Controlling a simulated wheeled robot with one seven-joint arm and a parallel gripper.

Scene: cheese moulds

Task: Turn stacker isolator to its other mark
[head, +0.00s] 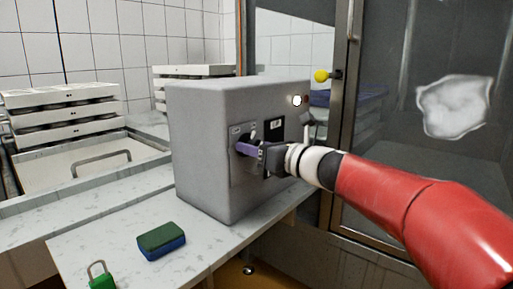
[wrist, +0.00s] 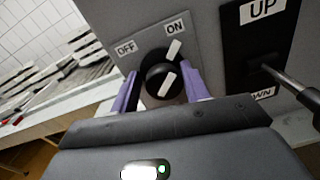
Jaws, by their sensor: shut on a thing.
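The stacker isolator is a black rotary knob (wrist: 160,66) with white pointer marks, on a grey plate with an OFF label (wrist: 125,48) at left and an ON label (wrist: 175,28) at upper right. Its pointer leans up and right, toward ON. My gripper (wrist: 161,90) has a purple finger on each side of the knob and is shut on it. In the head view my gripper (head: 248,149) is at the front of the grey cabinet (head: 205,140), and it hides much of the knob.
Right of the knob is a black UP/DOWN panel (wrist: 238,50) with a metal lever (wrist: 290,84) jutting out near my gripper. A sponge (head: 162,241) and a green padlock (head: 101,280) lie on the counter. White mould trays (head: 60,95) stand at left; a framed glass door (head: 430,150) is at right.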

